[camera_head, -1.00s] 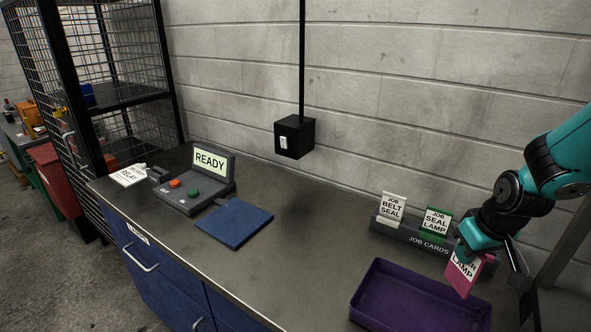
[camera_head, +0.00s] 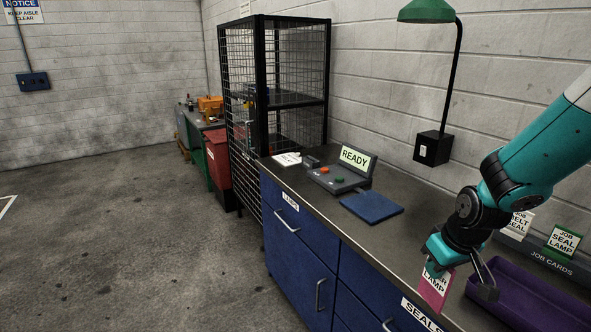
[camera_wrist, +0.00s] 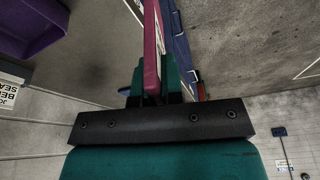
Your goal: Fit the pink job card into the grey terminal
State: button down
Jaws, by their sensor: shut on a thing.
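The pink job card (camera_head: 436,288) is held in my gripper (camera_head: 440,268), which is shut on it, at the lower right in the head view. The card hangs below the jaws near the bench's front edge, left of the purple tray. In the wrist view the pink card (camera_wrist: 154,50) stands edge-on between the green fingers. The card and terminal are well apart.
A blue mat (camera_head: 372,207) lies in front of the terminal, with a white card (camera_head: 287,159) beyond it. The purple tray (camera_head: 520,300) and job card rack (camera_head: 548,257) are at the right. A lamp (camera_head: 430,12) rises behind the bench. The floor at left is clear.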

aim_at(356, 165)
jog(key=u, duration=0.8)
jog(key=i, duration=1)
jog(key=u, duration=0.65)
jog(key=i, duration=1.2)
jog(key=z, duration=1)
jog(key=i, duration=0.85)
jog(key=z, duration=0.7)
